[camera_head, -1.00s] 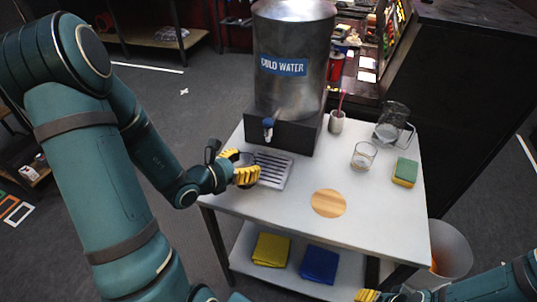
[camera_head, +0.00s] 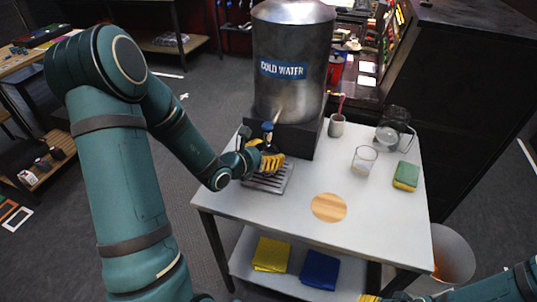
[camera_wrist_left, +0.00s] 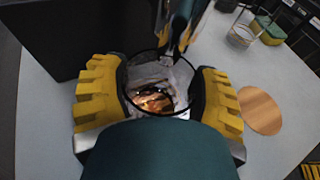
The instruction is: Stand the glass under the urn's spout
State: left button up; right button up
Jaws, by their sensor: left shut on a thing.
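The steel urn (camera_head: 290,60) labelled "COLD WATER" stands on a dark base at the back of the white table, its blue-handled spout (camera_head: 267,127) facing front. My left gripper (camera_head: 271,161) is just below the spout over the slatted drip tray (camera_head: 268,183). In the left wrist view, its yellow fingers are shut on a clear glass (camera_wrist_left: 158,88), with the spout (camera_wrist_left: 178,32) by the glass's far rim. The glass is mostly hidden in the head view; I cannot tell whether its base touches the tray. My right gripper (camera_head: 370,298) barely shows at the bottom edge.
Another glass (camera_head: 364,160), a jug (camera_head: 393,127), a cup with a straw (camera_head: 336,125) and a green-yellow sponge (camera_head: 406,176) stand on the table's right. A round wooden disc (camera_head: 328,207) lies front centre. The table's front left is clear.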

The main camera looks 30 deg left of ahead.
pick_arm(q)
jog(key=shift+f, duration=0.2)
jog(key=shift+f, duration=0.15)
jog(key=o, duration=1.4)
jog(key=shift+c, duration=0.2)
jog(key=p+v, duration=0.5)
jog(key=v, duration=0.7)
